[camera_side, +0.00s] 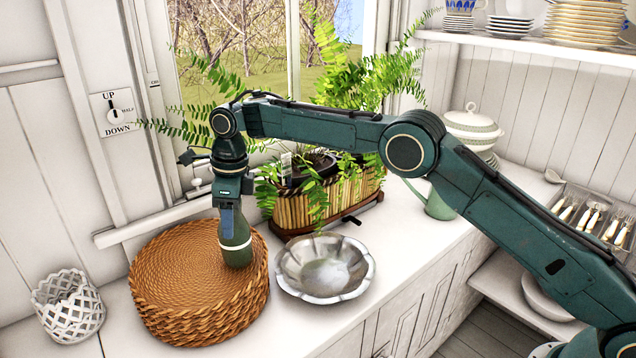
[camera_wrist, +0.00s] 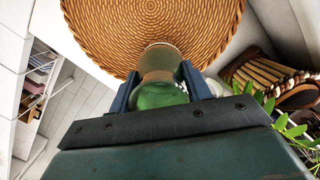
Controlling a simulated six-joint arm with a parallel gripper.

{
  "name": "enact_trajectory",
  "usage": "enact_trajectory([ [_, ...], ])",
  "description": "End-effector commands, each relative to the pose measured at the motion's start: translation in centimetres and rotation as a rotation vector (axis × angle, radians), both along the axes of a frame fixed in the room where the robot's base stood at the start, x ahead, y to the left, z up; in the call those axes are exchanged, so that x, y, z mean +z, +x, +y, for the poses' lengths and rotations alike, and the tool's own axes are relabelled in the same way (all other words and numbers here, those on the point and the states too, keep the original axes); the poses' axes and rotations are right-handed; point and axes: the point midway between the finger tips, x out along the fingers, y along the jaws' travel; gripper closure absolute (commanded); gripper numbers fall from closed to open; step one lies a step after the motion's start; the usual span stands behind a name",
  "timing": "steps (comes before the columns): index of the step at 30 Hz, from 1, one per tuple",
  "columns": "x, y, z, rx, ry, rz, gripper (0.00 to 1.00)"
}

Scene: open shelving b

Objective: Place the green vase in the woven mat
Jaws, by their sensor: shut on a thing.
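The green vase (camera_side: 236,251) has a pale band and is upright at the right part of the round woven mat (camera_side: 180,268). In the side view its base appears to be at the mat's surface; I cannot tell whether it touches. My gripper (camera_side: 229,215) points down from above and is shut on the vase's upper part. In the wrist view, the vase (camera_wrist: 160,92) is between the two blue fingers of my gripper (camera_wrist: 168,85), with the woven mat (camera_wrist: 110,30) beyond it. The gripper hides part of the vase's neck.
A silver fluted bowl (camera_side: 324,268) stands right of the mat, close to its edge. A white lattice basket (camera_side: 68,308) is at the left. A planter (camera_side: 325,203) with ferns stands behind. A green jug (camera_side: 440,203) is further right. The mat's left part is bare.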

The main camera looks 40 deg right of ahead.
Motion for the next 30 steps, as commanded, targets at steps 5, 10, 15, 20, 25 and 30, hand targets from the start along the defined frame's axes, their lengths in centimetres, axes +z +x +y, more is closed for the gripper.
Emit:
enact_trajectory([
  [5, -0.14, 0.03, 0.0, -0.001, 0.001, -0.003, 1.0],
  [10, -0.13, 0.04, -0.01, -0.001, 0.001, -0.003, 1.0],
  [15, -0.39, 0.02, -0.02, -0.001, 0.0, -0.002, 1.0],
  [20, -0.59, 0.0, -0.02, -0.001, 0.0, 0.0, 0.3],
  [25, -0.58, 0.0, -0.03, -0.001, 0.0, 0.0, 0.3],
  [30, -0.48, 0.02, -0.03, -0.001, -0.001, -0.001, 0.3],
])
